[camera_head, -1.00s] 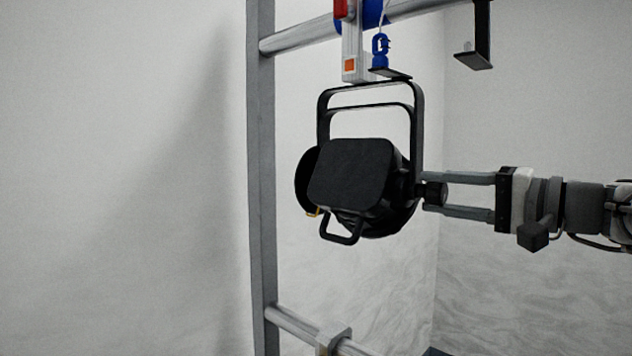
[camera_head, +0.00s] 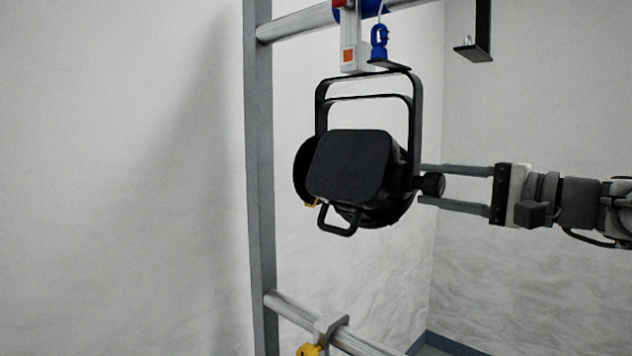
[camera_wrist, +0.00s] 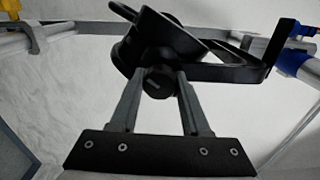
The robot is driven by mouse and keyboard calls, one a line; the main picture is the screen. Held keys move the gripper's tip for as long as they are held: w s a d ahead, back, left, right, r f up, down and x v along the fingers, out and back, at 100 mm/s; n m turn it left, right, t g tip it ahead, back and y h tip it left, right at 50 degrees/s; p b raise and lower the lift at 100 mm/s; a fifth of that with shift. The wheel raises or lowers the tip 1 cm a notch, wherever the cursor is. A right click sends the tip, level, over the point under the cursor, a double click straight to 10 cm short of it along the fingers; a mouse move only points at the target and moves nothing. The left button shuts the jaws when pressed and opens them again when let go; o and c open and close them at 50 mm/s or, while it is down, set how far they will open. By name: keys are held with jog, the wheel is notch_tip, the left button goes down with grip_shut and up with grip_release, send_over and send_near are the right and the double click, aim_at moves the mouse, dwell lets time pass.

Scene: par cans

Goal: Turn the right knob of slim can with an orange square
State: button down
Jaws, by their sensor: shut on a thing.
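The slim can (camera_head: 352,168) is black and hangs in a black yoke (camera_head: 415,120) below the upper pipe. An orange square (camera_head: 348,55) marks the pale clamp above it. The right knob (camera_head: 433,184) is black and round, on the yoke's right side; it also shows in the wrist view (camera_wrist: 158,83). My gripper (camera_head: 424,185) reaches in from the right, its two fingers above and below the knob. In the wrist view my gripper (camera_wrist: 159,80) has one finger on each side of the knob, shut on it. The contact faces are hidden.
A grey upright post (camera_head: 260,180) stands left of the can. The upper pipe (camera_head: 300,23) and a lower pipe (camera_head: 355,340) cross the frame. A black bracket (camera_head: 478,45) hangs at upper right. A yellow part (camera_head: 309,350) shows at the bottom. Space below the can is clear.

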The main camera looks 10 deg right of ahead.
jog(key=shift+c, duration=1.8)
grip_release()
jog(key=v, duration=1.7)
jog(key=shift+s+d+p, duration=0.2)
jog(key=shift+p, duration=0.15)
